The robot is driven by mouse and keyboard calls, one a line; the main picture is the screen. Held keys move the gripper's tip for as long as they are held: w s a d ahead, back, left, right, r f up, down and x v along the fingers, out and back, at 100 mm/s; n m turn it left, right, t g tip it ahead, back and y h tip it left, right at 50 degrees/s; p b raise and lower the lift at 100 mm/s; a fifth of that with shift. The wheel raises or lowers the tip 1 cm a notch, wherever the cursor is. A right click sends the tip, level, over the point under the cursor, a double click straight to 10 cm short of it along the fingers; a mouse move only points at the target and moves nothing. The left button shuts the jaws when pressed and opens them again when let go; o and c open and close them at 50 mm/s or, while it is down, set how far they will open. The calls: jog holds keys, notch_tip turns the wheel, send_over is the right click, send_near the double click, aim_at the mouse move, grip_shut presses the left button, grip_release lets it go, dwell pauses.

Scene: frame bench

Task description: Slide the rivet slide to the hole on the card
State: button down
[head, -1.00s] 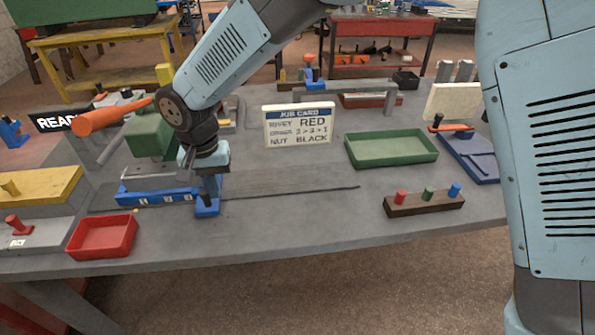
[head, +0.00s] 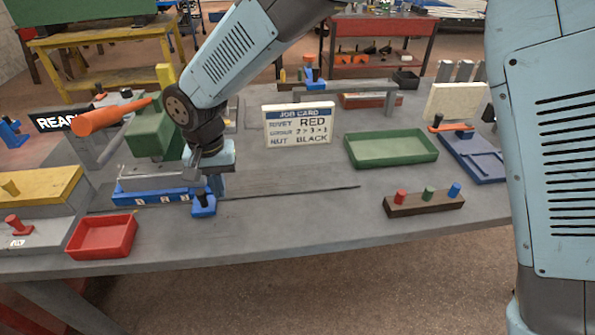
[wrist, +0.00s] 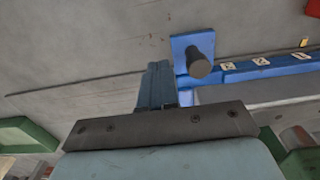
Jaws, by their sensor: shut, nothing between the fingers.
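The blue rail (head: 150,198) with white numbered labels lies on the bench at left; its digits are too small to read surely. At its right end is a blue block (head: 203,209) with an upright dark peg, which I take as the rivet slide. The wrist view shows the block (wrist: 181,50), the peg (wrist: 200,66) and the labelled rail (wrist: 275,68). My gripper (head: 218,186) is shut and empty, beside the block and apart from the peg in the wrist view (wrist: 158,72). The job card (head: 298,126) reads rivet RED and nut BLACK; its order line is blurred.
A red tray (head: 78,252) stands front left, and a green tray (head: 368,160) right of the card. A wooden block (head: 425,208) holds red, green and blue pegs. A green press with an orange handle (head: 110,117) stands close behind the rail. The front middle bench is clear.

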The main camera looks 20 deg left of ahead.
notch_tip(320, 180, up, 7)
dwell(0.8)
dwell(0.4)
jog(key=w+d+r+m+t, duration=0.1)
jog(key=w+d+r, duration=0.4)
jog(key=d, duration=0.5)
jog(key=w+d+r+m+t, duration=0.1)
jog(key=w+d+r, duration=0.4)
jog(key=d, duration=0.6)
jog(key=w+d+r+m+t, duration=0.1)
jog(key=w+d+r, duration=0.2)
jog(key=w+d, duration=0.55)
jog(key=s+d+m+t, duration=0.1)
jog(key=s+d, duration=0.3)
jog(key=d, duration=0.6)
jog(key=s+d+r+m, duration=0.1)
jog(key=s+d, duration=0.3)
jog(key=d, duration=0.5)
jog(key=s+d+m+t, duration=0.1)
jog(key=s+d, duration=0.3)
jog(key=d, duration=0.6)
jog(key=shift+s+d+r+t, duration=0.15)
jog(key=shift+d+r+t, duration=0.15)
jog(key=shift+d, duration=0.05)
